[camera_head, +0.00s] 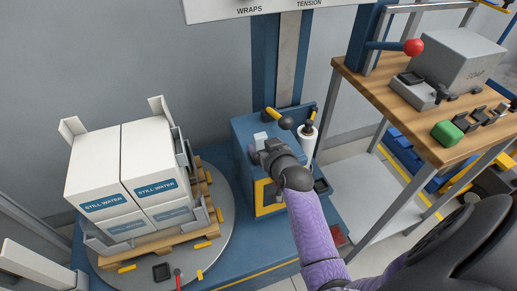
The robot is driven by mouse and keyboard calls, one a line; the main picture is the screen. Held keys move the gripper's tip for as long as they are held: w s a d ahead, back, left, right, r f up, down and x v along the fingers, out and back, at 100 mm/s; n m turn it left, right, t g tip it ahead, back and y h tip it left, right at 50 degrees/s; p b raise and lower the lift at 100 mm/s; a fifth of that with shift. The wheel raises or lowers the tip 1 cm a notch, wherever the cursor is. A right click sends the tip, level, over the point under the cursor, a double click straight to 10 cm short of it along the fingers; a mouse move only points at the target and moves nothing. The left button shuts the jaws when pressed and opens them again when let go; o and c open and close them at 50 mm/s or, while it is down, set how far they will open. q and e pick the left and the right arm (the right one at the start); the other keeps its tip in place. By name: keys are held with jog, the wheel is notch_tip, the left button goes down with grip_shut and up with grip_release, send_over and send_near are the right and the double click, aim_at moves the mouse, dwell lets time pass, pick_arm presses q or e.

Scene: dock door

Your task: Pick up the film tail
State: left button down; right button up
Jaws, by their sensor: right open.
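My right gripper (259,153) is at the blue wrapper carriage (245,130), seen from above and behind. It is open, and its fingers are small and partly hidden by its own wrist. A small pale piece (260,137) shows just beyond the fingers on the carriage; I cannot tell whether it is the film tail. A white film roll (307,138) stands upright at the carriage's right side, right of the gripper. No loose film end can be made out clearly. My left gripper is not in view.
White "STILL WATER" boxes (96,173) stand on a wooden pallet (160,245) on the round grey turntable (222,235) at left. A blue mast (264,60) rises behind the carriage. A wooden workbench (380,85) at right bears a grey box (462,60) and tools.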

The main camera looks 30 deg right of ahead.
aim_at(262, 145)
jog(key=x, duration=0.1)
jog(key=b+x, duration=0.2)
jog(key=shift+w+a+f, duration=0.25)
jog(key=shift+w+f, duration=0.1)
jog(key=shift+w+d, duration=0.1)
jog(key=shift+w, duration=0.3)
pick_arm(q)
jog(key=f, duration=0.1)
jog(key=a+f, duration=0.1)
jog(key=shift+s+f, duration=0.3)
pick_arm(e)
jog(key=shift+r, duration=0.1)
jog(key=shift+c, duration=0.7)
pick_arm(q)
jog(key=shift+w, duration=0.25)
pick_arm(e)
grip_shut()
